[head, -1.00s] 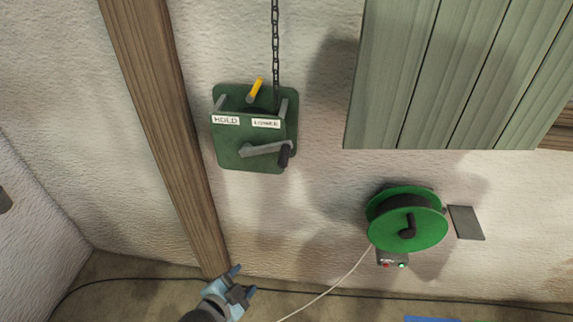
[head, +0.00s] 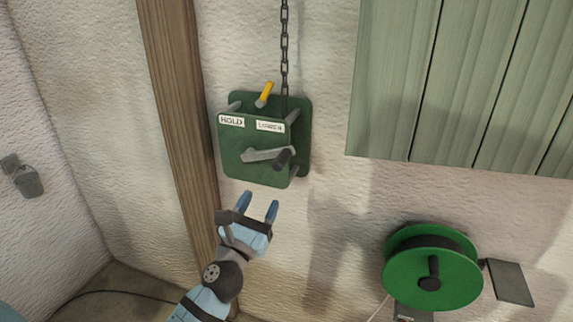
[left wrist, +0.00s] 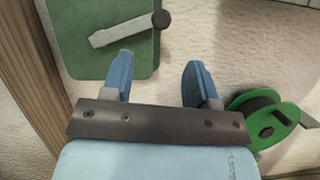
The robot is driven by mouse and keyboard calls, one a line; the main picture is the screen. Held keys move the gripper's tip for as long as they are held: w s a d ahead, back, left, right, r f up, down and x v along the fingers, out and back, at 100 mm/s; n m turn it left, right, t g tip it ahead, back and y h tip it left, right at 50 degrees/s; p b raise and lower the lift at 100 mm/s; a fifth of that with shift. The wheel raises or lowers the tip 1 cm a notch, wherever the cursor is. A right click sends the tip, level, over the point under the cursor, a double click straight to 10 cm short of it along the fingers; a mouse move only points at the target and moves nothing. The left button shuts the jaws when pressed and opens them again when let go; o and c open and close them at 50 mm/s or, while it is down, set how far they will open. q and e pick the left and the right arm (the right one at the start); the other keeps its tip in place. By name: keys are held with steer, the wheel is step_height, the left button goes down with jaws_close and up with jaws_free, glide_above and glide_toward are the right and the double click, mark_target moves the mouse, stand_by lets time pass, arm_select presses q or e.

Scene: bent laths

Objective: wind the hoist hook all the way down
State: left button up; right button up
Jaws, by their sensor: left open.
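The green hoist box (head: 240,163) is fixed to the wall, with labels reading HOLD and what looks like LOWER. A yellow lever (head: 265,94) stands at its top, tilted slightly right. A grey crank arm (head: 262,155) with a dark knob (head: 283,158) is on its front, pointing right. A chain (head: 284,50) runs up from the box out of view; the hook is not seen. My left gripper (head: 257,206) is open and empty just below the box, apart from it. In the left wrist view the crank (left wrist: 120,31) lies beyond the fingertips. My right gripper is not in view.
A green cable reel (head: 430,280) is on the wall at lower right, with a grey plate (head: 510,282) beside it. Slatted green boards (head: 450,80) cover the upper right. A wooden post (head: 170,100) stands left of the box. A grey fitting (head: 26,178) is on the left wall.

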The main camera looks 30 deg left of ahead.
mark_target(286, 150)
arm_select(q)
steer(key=p+x, duration=0.3)
steer(key=x, duration=0.8)
steer(key=shift+w+a+r, duration=0.1)
steer(key=shift+r, duration=0.05)
steer(key=shift+w+a+r, duration=0.1)
steer(key=shift+w+r, duration=0.05)
steer(key=shift+w, duration=0.4)
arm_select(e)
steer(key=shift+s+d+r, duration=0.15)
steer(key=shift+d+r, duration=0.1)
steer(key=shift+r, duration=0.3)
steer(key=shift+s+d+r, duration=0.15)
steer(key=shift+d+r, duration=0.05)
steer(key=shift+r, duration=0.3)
arm_select(q)
steer(key=c, duration=0.9)
jaws_close()
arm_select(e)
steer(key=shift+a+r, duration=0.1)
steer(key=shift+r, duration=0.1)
